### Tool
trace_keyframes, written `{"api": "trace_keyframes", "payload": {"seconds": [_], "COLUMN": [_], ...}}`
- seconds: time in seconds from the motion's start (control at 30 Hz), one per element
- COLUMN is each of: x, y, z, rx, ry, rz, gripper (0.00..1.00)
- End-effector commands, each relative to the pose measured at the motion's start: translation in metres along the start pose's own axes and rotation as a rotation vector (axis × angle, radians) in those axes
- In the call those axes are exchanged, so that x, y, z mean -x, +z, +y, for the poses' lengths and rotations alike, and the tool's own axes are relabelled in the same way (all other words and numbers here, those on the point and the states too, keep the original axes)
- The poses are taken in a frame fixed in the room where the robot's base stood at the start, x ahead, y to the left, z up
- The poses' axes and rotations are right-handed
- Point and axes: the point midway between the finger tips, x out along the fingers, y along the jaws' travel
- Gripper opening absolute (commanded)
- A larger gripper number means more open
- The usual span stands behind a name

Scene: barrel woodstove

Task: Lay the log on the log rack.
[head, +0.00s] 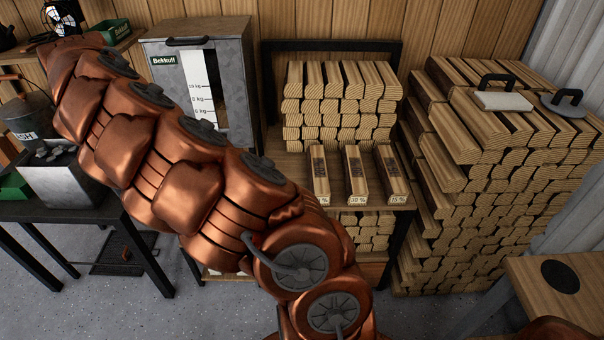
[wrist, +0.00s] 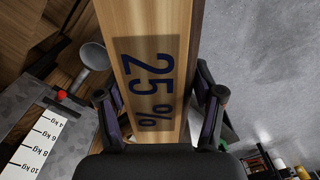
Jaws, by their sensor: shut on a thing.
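My gripper (wrist: 161,118) is shut on a log (wrist: 150,30) in the wrist view. The log is pale wood with "25 %" printed on it, and one finger lies along each side. Its far end runs out of the top of that view. In the head view my arm reaches to the upper left, and I cannot make out the gripper or held log there. The log rack, a black-framed wooden rack (head: 330,45), stands at the centre of the head view. Split logs (head: 335,105) are stacked on it, with three marked logs (head: 354,175) lying side by side in front.
A grey metal cabinet (head: 232,75) with a kg scale stands left of the rack. A large log stack (head: 470,200) fills the right. A dark table (head: 75,207) with a bucket and boxes is at left. A wooden table (head: 535,300) is at lower right.

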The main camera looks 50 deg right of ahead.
Motion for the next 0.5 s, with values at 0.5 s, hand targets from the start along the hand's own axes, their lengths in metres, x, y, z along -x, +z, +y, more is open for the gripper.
{"api": "trace_keyframes", "payload": {"seconds": [0.5], "x": [-0.058], "y": [0.011], "z": [0.174], "rx": [-0.424], "ry": [-0.005], "rz": [-0.003], "gripper": [0.00]}}
